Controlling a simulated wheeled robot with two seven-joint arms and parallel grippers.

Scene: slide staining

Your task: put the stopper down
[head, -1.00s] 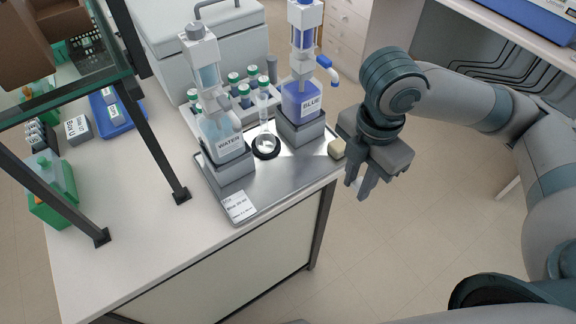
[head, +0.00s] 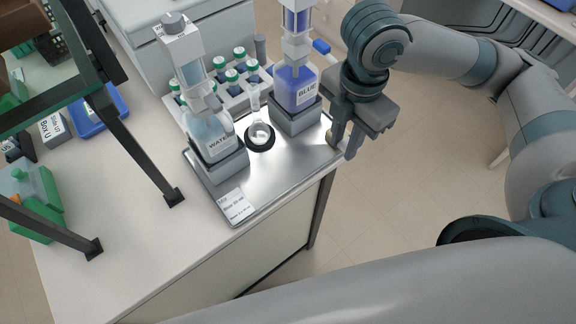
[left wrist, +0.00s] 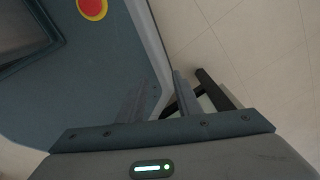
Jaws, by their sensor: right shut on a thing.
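My right gripper (head: 345,145) is in the head view, fingers pointing down at the right corner of the metal tray (head: 236,216). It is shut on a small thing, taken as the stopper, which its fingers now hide. A glass flask (head: 259,132) stands in a black ring on the tray. My left gripper (left wrist: 156,95) shows in the left wrist view, fingers apart and nothing between them.
On the tray stand the WATER bottle (head: 212,137) and the BLUE bottle (head: 296,88), each on a grey block. A white label card (head: 236,205) lies in front. Green-capped tubes (head: 232,75) stand in a rack behind. A shelf frame (head: 130,140) rises at the left.

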